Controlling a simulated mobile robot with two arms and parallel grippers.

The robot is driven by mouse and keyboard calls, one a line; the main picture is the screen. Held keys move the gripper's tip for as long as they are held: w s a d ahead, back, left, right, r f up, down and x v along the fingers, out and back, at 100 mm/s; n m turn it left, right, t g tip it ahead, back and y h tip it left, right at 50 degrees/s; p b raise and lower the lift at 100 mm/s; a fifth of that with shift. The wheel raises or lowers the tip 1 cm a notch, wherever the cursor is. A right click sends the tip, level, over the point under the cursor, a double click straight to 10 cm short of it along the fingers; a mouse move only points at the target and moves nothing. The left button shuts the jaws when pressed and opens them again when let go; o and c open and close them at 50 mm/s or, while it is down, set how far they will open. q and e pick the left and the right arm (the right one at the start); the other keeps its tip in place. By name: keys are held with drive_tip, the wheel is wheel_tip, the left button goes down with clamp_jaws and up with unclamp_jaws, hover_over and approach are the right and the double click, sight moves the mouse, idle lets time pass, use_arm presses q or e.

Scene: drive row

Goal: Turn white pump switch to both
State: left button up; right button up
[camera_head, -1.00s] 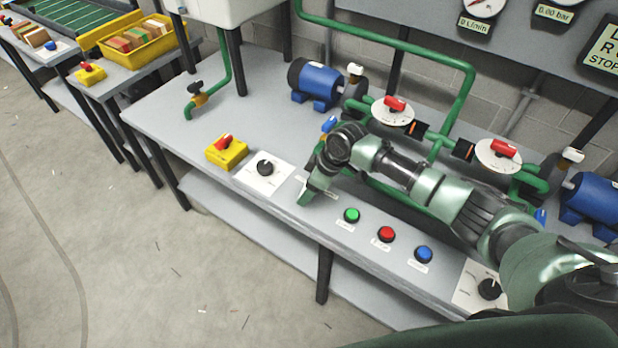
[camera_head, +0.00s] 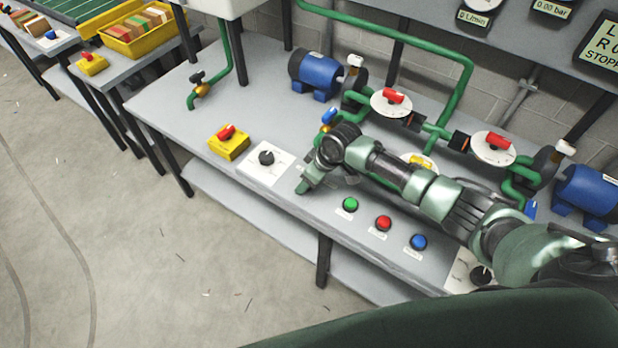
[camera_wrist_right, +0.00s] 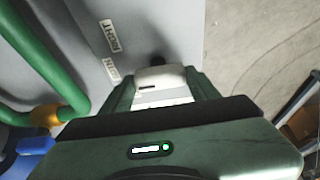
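My right gripper (camera_head: 306,184) points down at the bench's front part, between the black-knob plate and the green button. In the right wrist view, its two fingers (camera_wrist_right: 160,88) stand apart on either side of a white switch part (camera_wrist_right: 160,77). A dark piece shows just beyond that part. I cannot tell whether the fingers touch it. In the head view my gripper hides the switch. My left gripper is not in view.
A white plate with a black knob (camera_head: 266,158) and a yellow box with a red switch (camera_head: 229,142) lie left of my gripper. Green (camera_head: 350,204), red (camera_head: 383,223) and blue (camera_head: 418,242) buttons lie right. Green pipes and red-handled valves stand behind.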

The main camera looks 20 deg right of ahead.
drive_tip(key=o, duration=0.3)
drive_tip(key=shift+o, duration=0.2)
drive_tip(key=shift+r, duration=0.1)
drive_tip(key=v, duration=0.7)
drive_tip(key=shift+r+b, duration=0.3)
drive_tip(key=shift+s, duration=0.2)
